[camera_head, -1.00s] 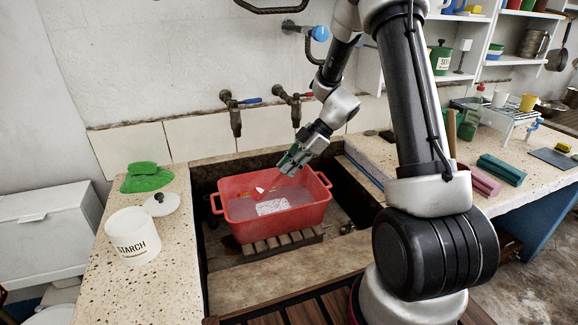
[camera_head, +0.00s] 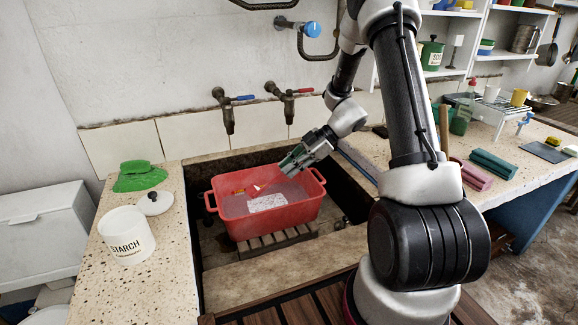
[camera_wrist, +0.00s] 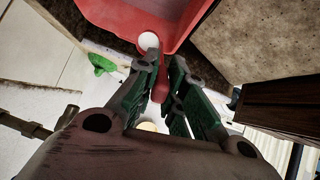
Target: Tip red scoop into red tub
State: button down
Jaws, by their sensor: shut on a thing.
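My gripper (camera_head: 290,165) is shut on the handle of the red scoop (camera_wrist: 161,92), which runs between its dark green finger pads in the wrist view. The scoop's bowl holds something white (camera_wrist: 148,41), and a small white spot of it also shows in the head view (camera_head: 257,187). The bowl is over the red tub (camera_head: 272,227), inside its rim as seen in the head view. The tub stands upright and holds greyish liquid with a pale patterned patch. The tub also shows at the top of the wrist view (camera_wrist: 112,18). The bowl's exact tilt is hard to tell.
The tub stands on a wooden slatted rack (camera_head: 262,247) in the stone trough. Taps (camera_head: 228,112) are on the wall behind. A white STARCH pot (camera_head: 127,238), its lid (camera_head: 155,204) and a green cloth (camera_head: 139,178) are on the left counter. Pink and teal blocks lie on the right counter.

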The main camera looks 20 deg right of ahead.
dwell(0.5)
jog(key=shift+s+d+f+y, duration=0.1)
jog(key=shift+d+f+y, duration=0.8)
jog(key=shift+f+y, duration=0.15)
jog(key=shift+f, duration=0.1)
jog(key=shift+s+d+f+t+y, duration=0.1)
jog(key=shift+d+f+t+y, duration=0.05)
jog(key=shift+d+f+y, duration=0.3)
jog(key=shift+d+f+t+y, duration=0.15)
jog(key=shift+d+f+y, duration=0.05)
jog(key=shift+f+y, duration=0.25)
jog(key=shift+f, duration=0.1)
jog(key=shift+d+f+y, duration=0.2)
jog(key=shift+f+y, duration=0.35)
jog(key=shift+d+f+y, duration=0.2)
jog(key=shift+f+y, duration=0.3)
jog(key=shift+f, duration=0.05)
